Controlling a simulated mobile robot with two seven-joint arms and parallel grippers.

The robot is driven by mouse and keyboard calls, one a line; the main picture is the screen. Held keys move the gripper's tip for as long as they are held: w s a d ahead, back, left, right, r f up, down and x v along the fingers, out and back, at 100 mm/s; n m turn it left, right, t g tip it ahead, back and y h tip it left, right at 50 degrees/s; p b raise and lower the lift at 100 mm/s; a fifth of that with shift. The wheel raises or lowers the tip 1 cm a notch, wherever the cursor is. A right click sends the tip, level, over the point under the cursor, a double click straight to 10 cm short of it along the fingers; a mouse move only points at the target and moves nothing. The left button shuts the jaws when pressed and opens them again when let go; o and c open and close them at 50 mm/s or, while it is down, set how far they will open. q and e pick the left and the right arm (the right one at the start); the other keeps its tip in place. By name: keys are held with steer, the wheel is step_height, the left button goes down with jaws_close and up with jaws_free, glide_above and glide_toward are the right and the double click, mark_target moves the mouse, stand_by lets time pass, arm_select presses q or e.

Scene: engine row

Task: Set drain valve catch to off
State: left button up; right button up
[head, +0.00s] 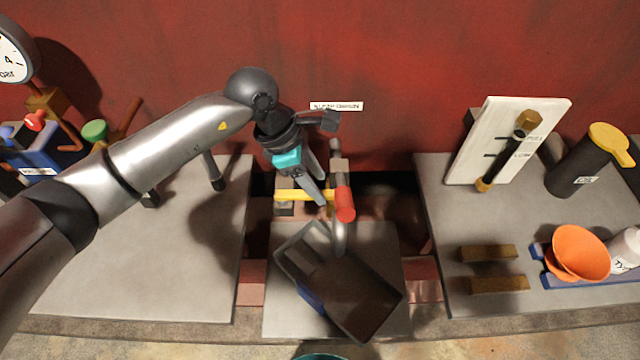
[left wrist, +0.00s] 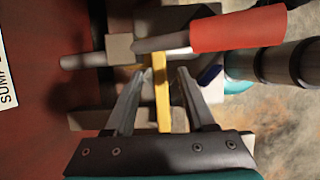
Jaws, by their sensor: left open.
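The drain valve (head: 338,165) sits below a label (head: 336,106) that seems to read sump drain. Its red handle (head: 344,203) points toward the front, and it also shows in the left wrist view (left wrist: 240,28). A flat yellow bar (head: 290,195), which looks like the catch, lies across beside the valve. My left gripper (head: 320,190) is open over the bar. In the left wrist view the yellow bar (left wrist: 162,95) stands between the two open fingers (left wrist: 162,74), with visible gaps on both sides. My right gripper is not in view.
A dark open tray (head: 362,300) lies tilted below the valve spout. On the right bench are a white gauge board (head: 505,145), a black can (head: 580,168) with a yellow lid, and an orange funnel (head: 580,255). The left bench (head: 170,280) is bare in front.

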arm_select(q)
steer(key=shift+x, duration=0.95)
jaws_close()
steer(key=shift+r, duration=0.1)
stand_by(0.7)
